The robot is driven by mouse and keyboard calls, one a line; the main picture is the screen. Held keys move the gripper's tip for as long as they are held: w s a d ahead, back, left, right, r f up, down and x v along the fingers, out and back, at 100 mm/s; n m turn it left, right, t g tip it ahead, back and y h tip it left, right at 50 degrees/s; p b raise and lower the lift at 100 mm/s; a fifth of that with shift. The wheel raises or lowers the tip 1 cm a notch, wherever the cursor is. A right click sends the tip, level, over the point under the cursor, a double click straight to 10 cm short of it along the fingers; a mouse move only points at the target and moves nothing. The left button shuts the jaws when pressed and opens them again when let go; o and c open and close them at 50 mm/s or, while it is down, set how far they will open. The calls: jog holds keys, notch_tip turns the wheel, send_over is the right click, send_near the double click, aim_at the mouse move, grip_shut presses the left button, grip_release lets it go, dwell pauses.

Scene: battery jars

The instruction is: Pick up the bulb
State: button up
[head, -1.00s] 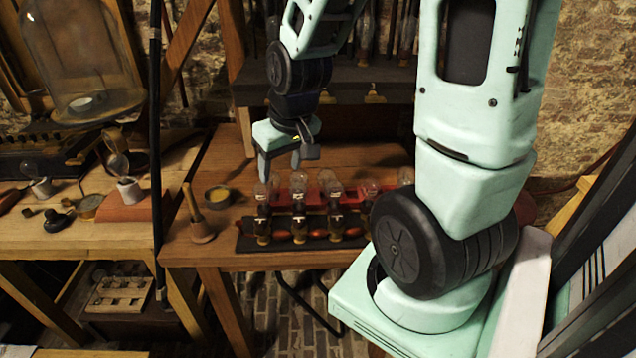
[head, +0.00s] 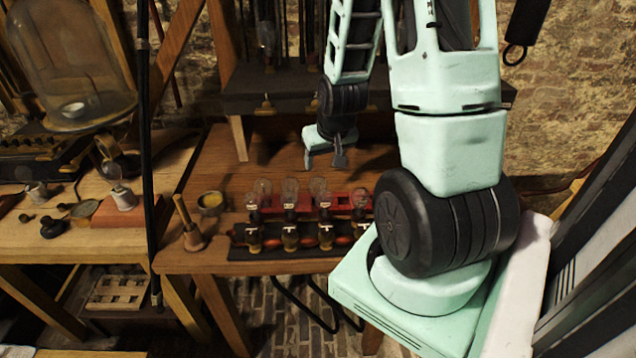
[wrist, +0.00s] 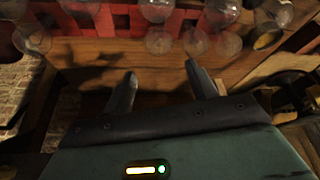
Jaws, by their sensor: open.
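Several clear glass bulbs (head: 290,189) stand in a row at the red rack (head: 334,202) on the middle table. Which one is the task's bulb I cannot tell. In the wrist view, clear bulbs (wrist: 157,9) line the top edge along the red rack (wrist: 112,20), with smaller-looking round glass tops (wrist: 195,41) below them. My gripper (head: 325,158) is behind the row in the head view, towards its right half. In the wrist view my gripper (wrist: 161,77) is open, with bare tabletop between its fingers. It touches no bulb, and the bulbs lie beyond its fingertips.
In front of the rack, a dark tray (head: 278,254) holds dark jars (head: 290,237). A wooden pestle-like tool (head: 190,226) and a small bowl (head: 211,202) stand left. Another bulb on a white base (head: 122,195) is on the left bench. A dark shelf (head: 285,103) stands behind.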

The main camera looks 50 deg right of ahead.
aim_at(317, 180)
jog(key=x, duration=0.6)
jog(key=shift+d+f+p, duration=0.1)
jog(key=shift+f+p, duration=0.05)
jog(key=shift+p, duration=0.15)
jog(key=shift+p+x, duration=0.9)
jog(key=shift+x, duration=1.8)
jog(key=shift+w+d, duration=0.2)
jog(key=c, duration=0.8)
